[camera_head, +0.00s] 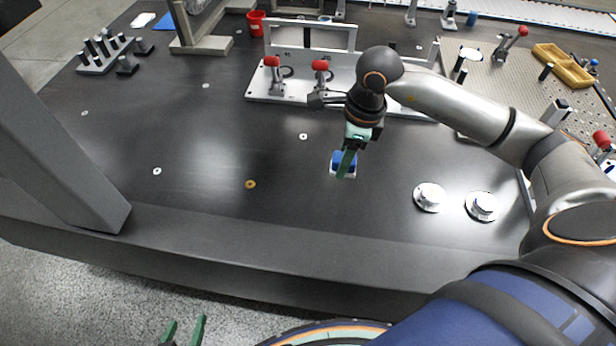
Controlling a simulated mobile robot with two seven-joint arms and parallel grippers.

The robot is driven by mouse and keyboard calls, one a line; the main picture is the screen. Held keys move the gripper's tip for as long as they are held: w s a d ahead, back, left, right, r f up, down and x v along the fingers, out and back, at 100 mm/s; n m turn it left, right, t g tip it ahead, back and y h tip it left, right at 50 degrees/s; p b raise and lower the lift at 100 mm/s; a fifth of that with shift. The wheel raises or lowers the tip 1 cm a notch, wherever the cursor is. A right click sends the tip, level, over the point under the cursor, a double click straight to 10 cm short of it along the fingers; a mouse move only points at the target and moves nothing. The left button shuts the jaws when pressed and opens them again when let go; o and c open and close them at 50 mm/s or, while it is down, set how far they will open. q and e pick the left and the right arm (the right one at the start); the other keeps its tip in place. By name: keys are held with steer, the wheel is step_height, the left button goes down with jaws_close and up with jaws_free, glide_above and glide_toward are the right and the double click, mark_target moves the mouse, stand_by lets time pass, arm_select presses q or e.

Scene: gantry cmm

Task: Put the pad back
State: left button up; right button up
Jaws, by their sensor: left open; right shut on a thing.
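A small pad (336,170), blue on top with a white lower edge, is over the dark table in the middle of the view. My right gripper (347,165) points down and is shut on the pad; its green fingers hide part of it. I cannot tell whether the pad touches the table or hangs just above it. My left gripper (185,328) is at the bottom edge of the view, low in front of the table, with its green fingers apart and empty.
A fixture plate with red-knobbed clamps (292,88) stands behind the pad. Two round silver pieces (430,196) (482,206) are to the right. A grey gantry column (62,150) rises at left. A blue flat piece (164,21) lies at the back left.

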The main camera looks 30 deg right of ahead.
glide_above(306, 188)
steer(key=f, duration=0.6)
steer(key=shift+s+d+f, duration=0.25)
steer(key=shift+f, duration=0.15)
steer(key=shift+w+a+f, duration=0.1)
steer(key=shift+f, duration=1.55)
steer(key=shift+f+b, duration=0.15)
steer(key=shift+b, duration=0.15)
steer(key=o, duration=1.2)
step_height(306, 188, up, 12)
steer(key=s+d+p, duration=0.1)
steer(key=shift+d, duration=0.25)
